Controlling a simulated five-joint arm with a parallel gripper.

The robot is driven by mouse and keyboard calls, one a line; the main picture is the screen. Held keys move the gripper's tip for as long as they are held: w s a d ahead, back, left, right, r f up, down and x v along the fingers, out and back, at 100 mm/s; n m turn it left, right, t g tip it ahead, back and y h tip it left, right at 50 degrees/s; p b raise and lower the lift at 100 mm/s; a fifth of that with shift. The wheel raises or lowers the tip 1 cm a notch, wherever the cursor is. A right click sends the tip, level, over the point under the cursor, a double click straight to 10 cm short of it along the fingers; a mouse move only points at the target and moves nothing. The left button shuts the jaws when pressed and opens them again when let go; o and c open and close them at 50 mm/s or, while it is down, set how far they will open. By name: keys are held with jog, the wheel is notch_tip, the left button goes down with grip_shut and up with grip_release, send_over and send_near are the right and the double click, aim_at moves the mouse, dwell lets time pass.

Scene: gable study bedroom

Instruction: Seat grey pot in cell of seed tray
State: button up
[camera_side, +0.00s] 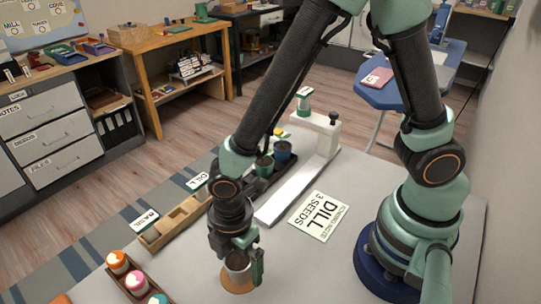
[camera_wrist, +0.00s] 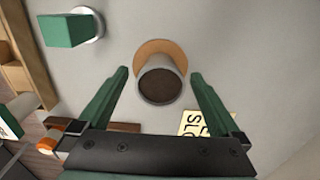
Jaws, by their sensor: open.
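The grey pot (camera_side: 238,268), filled with dark soil, stands upright on a round cork-coloured disc (camera_side: 237,286) at the front of the table. In the wrist view the pot (camera_wrist: 160,88) lies between the two green fingers of my gripper (camera_wrist: 159,73), with a gap on each side. My gripper (camera_side: 240,260) is open, low over the pot and pointing down. A dark tray (camera_side: 258,188) behind my arm, likely the seed tray, holds a green pot (camera_side: 264,165) and a blue pot (camera_side: 282,153). My arm hides part of this tray, so its free cells cannot be told.
A wooden rack (camera_side: 175,222) with BASIL and DILL packets runs along the left edge. A white stand (camera_side: 300,182) lies right of the dark tray. A DILL card (camera_side: 319,216) lies flat. A tray of coloured-topped jars (camera_side: 136,281) is front left.

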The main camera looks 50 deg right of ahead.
grip_shut()
jog(key=shift+r, duration=0.1)
